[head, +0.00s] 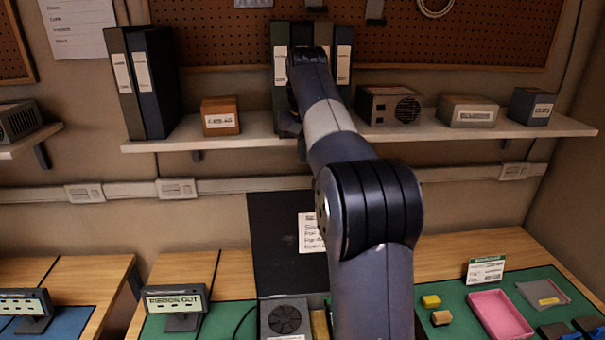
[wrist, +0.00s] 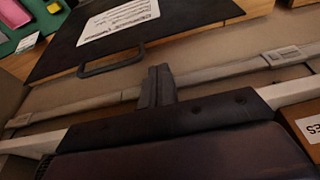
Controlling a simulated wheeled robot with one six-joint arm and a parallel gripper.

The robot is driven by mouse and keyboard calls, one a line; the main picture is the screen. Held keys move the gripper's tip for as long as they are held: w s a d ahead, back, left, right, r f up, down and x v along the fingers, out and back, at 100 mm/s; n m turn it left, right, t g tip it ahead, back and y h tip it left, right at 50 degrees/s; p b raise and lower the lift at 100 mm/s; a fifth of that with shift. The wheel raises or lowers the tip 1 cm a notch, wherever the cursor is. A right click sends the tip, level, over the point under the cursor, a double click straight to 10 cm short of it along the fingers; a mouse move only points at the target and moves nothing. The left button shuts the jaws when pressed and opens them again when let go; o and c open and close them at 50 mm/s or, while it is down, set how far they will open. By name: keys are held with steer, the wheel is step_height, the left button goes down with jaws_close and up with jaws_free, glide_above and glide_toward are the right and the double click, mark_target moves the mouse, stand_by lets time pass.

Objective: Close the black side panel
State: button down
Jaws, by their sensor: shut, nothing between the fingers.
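The black side panel (head: 275,235) stands raised behind an open case (head: 285,335) on the bench, with a white printed label on its face. My arm hides its right part in the head view. In the wrist view the panel (wrist: 190,28) shows with its label and a dark bar handle (wrist: 112,64) along its near edge. My gripper (wrist: 158,70) is shut and empty. In that picture its fingertips lie just right of the handle, apart from it; the depth between them is hard to judge.
A wall shelf (head: 240,135) holds binders, a brown box (head: 220,117) and several small units, with my arm reaching up in front of it. On the bench are a sign (head: 176,300) at left and a pink tray (head: 500,315) at right. A fan unit (head: 285,318) sits in the case.

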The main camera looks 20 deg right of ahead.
steer(key=x, duration=0.9)
steer(key=shift+f, duration=0.4)
